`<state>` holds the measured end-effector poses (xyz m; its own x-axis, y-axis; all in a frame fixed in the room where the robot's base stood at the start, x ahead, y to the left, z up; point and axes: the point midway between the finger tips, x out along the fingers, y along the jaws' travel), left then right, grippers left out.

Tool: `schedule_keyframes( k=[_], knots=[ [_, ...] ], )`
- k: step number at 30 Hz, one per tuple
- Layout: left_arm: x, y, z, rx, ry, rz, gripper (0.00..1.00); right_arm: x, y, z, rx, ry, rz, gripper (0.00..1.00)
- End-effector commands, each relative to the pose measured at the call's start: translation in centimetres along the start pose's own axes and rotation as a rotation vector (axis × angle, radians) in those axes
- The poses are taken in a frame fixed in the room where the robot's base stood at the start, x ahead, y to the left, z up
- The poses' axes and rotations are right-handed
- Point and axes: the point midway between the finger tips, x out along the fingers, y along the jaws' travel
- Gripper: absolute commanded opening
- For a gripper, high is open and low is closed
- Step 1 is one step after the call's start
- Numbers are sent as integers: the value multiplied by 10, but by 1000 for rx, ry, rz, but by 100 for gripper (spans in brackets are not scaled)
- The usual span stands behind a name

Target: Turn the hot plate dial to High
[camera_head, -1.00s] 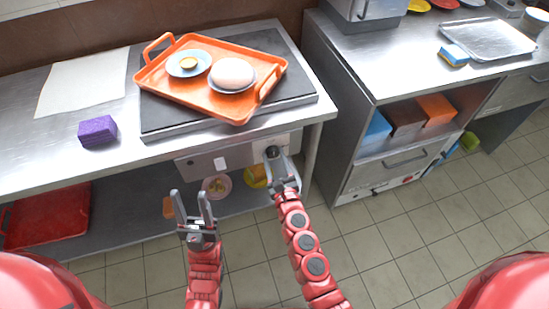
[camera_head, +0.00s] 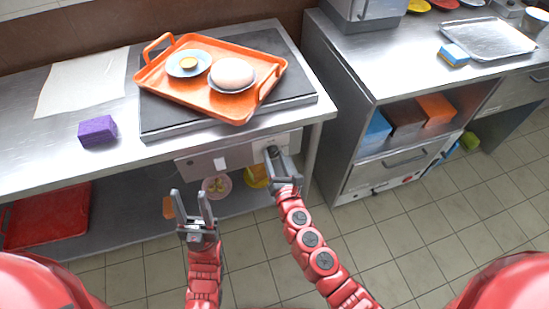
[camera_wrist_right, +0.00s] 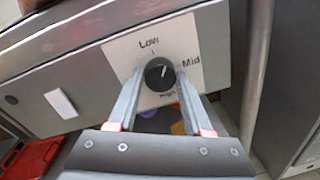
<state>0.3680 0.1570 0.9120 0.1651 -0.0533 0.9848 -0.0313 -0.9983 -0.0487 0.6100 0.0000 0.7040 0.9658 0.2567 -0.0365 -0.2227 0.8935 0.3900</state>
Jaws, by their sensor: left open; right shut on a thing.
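The hot plate dial (camera_wrist_right: 160,74) is a round black knob on a white label plate on the front panel (camera_head: 205,163). The right wrist view shows "Low" above it, "Mid" to its right and a partly hidden word below it. Its pale pointer mark leans up and slightly right, between Low and Mid. My right gripper (camera_wrist_right: 161,80) is shut on the dial, one finger on each side; it also shows in the head view (camera_head: 280,154). My left gripper (camera_head: 188,193) is open and empty, in front of the counter, left of the right gripper.
An orange tray (camera_head: 212,109) with two dishes lies on the dark hot plate (camera_head: 160,121) above the panel. A purple sponge (camera_head: 97,130) is on the counter at left. A table leg (camera_head: 311,155) stands close right of the dial. A steel cabinet (camera_head: 380,178) is further right.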

Motion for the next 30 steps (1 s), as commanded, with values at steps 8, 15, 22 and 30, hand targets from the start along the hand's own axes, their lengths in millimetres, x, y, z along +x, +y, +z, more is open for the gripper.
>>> schedule_keyframes(
  k=[8, 15, 22, 30],
  knots=[
    [-6, 0, 1, 0, 0, 0, 48, 0, -2, -2, 259, 19, 1, 0],
    [-10, 0, 2, 0, 0, 0, 48, 0, -2, -1, 489, 33, 4, 0],
    [-13, 1, 2, 0, 0, 0, 48, 0, -2, 0, 707, 46, 7, 0],
    [-16, 1, 3, 0, 0, 0, 48, 0, -2, 0, 964, 63, 12, 0]
  ],
)
